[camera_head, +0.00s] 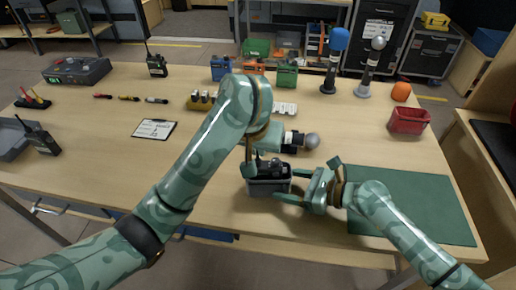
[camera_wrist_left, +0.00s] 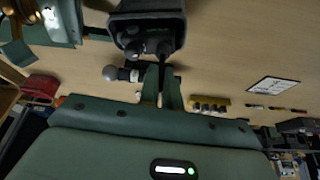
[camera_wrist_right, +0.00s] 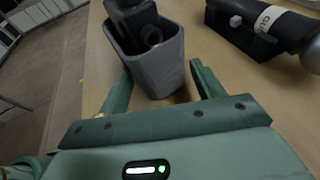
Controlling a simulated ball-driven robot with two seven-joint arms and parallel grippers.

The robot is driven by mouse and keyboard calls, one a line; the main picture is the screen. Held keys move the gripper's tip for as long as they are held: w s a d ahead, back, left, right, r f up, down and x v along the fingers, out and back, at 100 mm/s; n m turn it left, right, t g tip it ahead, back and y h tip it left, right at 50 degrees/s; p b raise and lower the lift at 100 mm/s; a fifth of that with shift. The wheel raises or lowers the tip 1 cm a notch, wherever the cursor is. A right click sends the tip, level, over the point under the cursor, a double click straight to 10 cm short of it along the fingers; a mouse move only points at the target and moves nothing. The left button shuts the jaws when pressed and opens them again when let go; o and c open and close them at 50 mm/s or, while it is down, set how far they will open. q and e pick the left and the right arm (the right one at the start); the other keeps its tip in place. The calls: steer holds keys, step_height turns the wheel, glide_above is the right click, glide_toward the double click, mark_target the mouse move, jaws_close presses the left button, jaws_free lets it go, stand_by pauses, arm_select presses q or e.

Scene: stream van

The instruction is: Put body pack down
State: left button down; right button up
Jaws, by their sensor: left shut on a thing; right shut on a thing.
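A dark body pack (camera_head: 271,165) stands in a small grey bin (camera_head: 268,188) near the table's front edge. My left gripper (camera_head: 265,158) is above the bin, shut on the body pack; its fingers hide part of the pack. In the left wrist view, the pack (camera_wrist_left: 150,46) shows at the fingertips (camera_wrist_left: 160,66), with the bin (camera_wrist_left: 150,14) around it. My right gripper (camera_head: 279,184) reaches in from the right and is shut on the bin. In the right wrist view, the bin (camera_wrist_right: 155,65) sits between its fingers (camera_wrist_right: 160,88), with the pack (camera_wrist_right: 132,25) inside.
A microphone with a grey ball head (camera_head: 311,141) lies just behind the bin. A green mat (camera_head: 415,205) covers the right front of the table (camera_head: 210,165). A clipboard (camera_head: 155,128) lies left, radios stand along the back, and a red bin (camera_head: 408,121) is at right.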

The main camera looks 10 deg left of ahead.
arm_select(q)
steer(key=shift+f, duration=0.2)
steer(key=c, duration=1.6)
jaws_free()
steer(key=shift+f, duration=0.15)
steer(key=v, duration=1.2)
arm_select(e)
steer(key=o, duration=0.8)
